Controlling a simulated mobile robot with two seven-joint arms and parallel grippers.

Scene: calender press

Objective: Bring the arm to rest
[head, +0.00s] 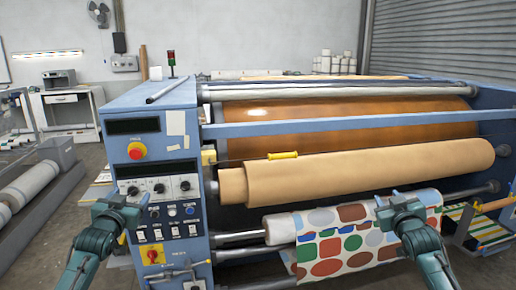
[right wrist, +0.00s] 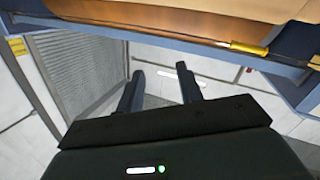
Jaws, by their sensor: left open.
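My left gripper (head: 119,196) is in front of the control panel of the blue press (head: 150,100) in the head view. It is open, and nothing shows in it. My right gripper (head: 391,198) is in front of the patterned fabric roll (head: 335,240) and hides part of it. In the right wrist view its two dark fingers (right wrist: 160,75) stand apart with nothing between them. The head view does not show clearly whether either gripper touches the machine.
The panel carries a red stop button (head: 137,151) and several knobs. Another roller machine (head: 35,185) stands at the left, with open floor between.

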